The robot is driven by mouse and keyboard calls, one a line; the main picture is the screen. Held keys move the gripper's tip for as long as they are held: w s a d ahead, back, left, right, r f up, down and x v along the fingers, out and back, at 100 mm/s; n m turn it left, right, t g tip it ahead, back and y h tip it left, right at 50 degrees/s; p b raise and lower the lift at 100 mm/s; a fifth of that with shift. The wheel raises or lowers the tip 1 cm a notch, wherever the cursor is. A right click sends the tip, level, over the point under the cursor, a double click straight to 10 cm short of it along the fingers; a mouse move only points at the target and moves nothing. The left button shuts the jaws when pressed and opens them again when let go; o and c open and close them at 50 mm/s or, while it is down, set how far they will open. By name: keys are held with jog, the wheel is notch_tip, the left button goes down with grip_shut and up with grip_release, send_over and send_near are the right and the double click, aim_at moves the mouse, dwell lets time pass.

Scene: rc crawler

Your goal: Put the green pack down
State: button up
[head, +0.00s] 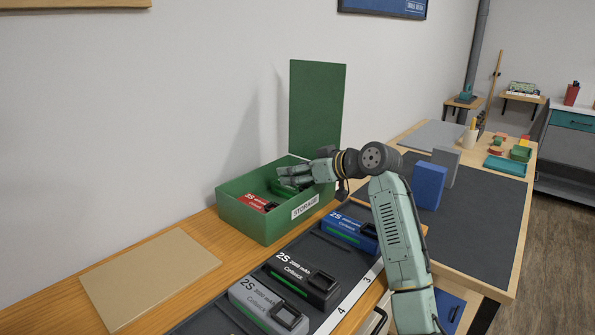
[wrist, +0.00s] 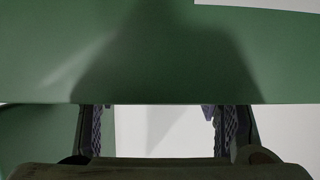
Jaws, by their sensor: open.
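The green storage box (head: 262,227) stands on the wooden bench with its lid (head: 317,105) raised. A red pack (head: 257,202) lies inside it at the left. A green shape beside the red pack, under my gripper, looks like the green pack (head: 283,189); my fingers hide part of it. My gripper (head: 285,178) is over the box opening, reaching in from the right. In the wrist view my two fingers (wrist: 160,133) are apart with nothing visible between them. A green surface (wrist: 150,50) fills the upper wrist view; the green pack cannot be made out there.
A dark tray (head: 318,246) in front of the box holds a blue pack (head: 350,231), a black pack (head: 302,281) and a grey pack (head: 268,306). A tan board (head: 150,275) lies left. Blue and grey blocks (head: 429,185) stand on the dark mat at right.

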jog(key=shift+r, duration=0.25)
jog(key=b+v, duration=0.3)
jog(key=v, duration=0.9)
jog(key=shift+r, duration=0.3)
